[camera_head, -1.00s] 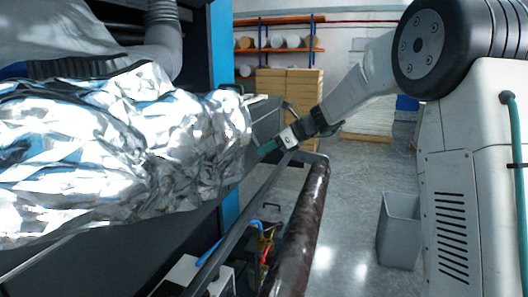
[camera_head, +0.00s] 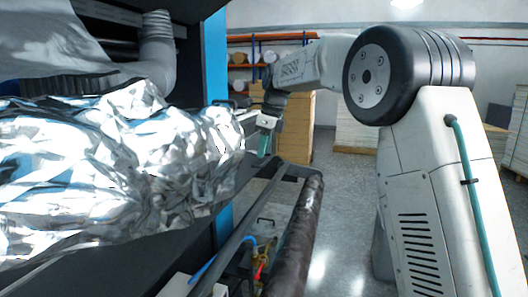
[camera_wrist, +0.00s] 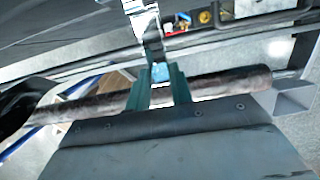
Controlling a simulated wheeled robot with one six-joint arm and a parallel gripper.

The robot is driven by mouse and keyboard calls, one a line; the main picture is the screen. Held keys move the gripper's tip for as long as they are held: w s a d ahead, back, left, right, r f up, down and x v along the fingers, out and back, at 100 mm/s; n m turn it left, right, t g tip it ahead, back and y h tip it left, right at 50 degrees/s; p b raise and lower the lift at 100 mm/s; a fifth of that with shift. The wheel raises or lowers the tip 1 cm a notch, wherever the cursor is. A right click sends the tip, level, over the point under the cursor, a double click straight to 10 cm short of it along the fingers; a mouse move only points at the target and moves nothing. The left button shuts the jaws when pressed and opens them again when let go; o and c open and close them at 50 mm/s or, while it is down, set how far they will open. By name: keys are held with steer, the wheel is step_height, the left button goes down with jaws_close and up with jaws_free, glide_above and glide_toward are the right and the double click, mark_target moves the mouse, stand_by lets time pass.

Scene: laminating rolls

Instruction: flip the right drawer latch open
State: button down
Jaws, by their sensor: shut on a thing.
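My gripper (camera_head: 264,145) hangs beside the right end of the crumpled silver foil, with its green fingers pointing down. In the wrist view my gripper (camera_wrist: 159,74) has its two green fingers closed on a small light-blue piece (camera_wrist: 160,72). This piece sits at the end of a shiny metal strip (camera_wrist: 149,32), which looks like the latch, though I cannot be sure. In the head view the held piece and the drawer front are hidden by the foil and my gripper.
The silver foil (camera_head: 110,165) fills the left. A dark mottled roller (camera_head: 298,235) and a thin bar (camera_head: 240,235) run below my gripper. Coloured hoses (camera_head: 260,262) lie beneath.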

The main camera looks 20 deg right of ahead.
steer(key=shift+r+g+h, duration=0.2)
steer(key=shift+g+h, duration=0.1)
steer(key=shift+h, duration=0.1)
steer(key=c, duration=1.2)
jaws_free()
steer(key=shift+a, duration=0.1)
steer(key=shift+c, duration=0.2)
step_height(320, 180, up, 8)
steer(key=d, duration=0.1)
steer(key=shift+s+f, duration=0.15)
steer(key=shift+s, duration=0.15)
